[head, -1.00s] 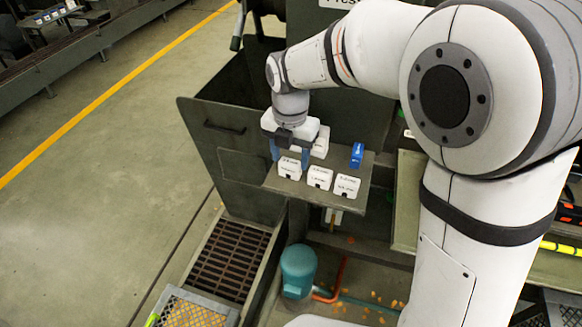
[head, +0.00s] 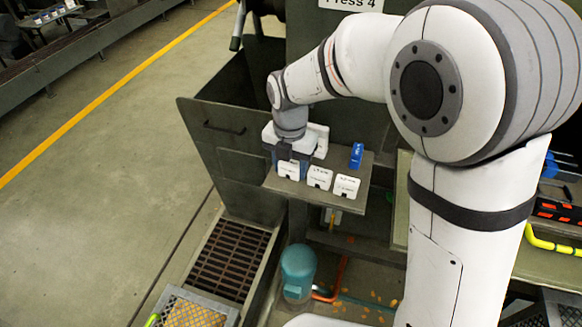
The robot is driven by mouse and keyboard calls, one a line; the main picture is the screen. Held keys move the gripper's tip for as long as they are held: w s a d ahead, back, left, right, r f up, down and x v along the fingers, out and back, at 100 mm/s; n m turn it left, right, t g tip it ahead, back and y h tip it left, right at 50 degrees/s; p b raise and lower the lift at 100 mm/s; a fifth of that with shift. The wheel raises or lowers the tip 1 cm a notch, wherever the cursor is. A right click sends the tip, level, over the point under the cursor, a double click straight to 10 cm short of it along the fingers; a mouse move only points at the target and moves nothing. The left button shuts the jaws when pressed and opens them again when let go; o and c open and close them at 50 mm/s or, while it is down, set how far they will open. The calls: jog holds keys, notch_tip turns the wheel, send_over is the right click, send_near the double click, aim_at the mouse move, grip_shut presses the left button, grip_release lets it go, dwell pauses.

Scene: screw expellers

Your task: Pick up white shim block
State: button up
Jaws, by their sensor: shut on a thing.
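My gripper (head: 288,166) is low over the left end of a small grey shelf (head: 290,188). Its blue fingers are shut on the leftmost white shim block (head: 289,171), one on each side. The block's labelled front still shows below the gripper. I cannot tell whether it touches the shelf. Two similar white blocks, a middle one (head: 319,178) and a right one (head: 346,186), stand to its right in a row.
A blue block (head: 356,155) stands at the back of the shelf. A dark open bin (head: 225,120) is left of and behind the shelf. A floor grate (head: 232,250) and a teal cylinder (head: 298,270) are below. Open floor lies at left.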

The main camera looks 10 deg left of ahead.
jog(key=shift+r, duration=0.1)
notch_tip(320, 180, up, 10)
jog(key=shift+f, duration=0.1)
dwell(1.2)
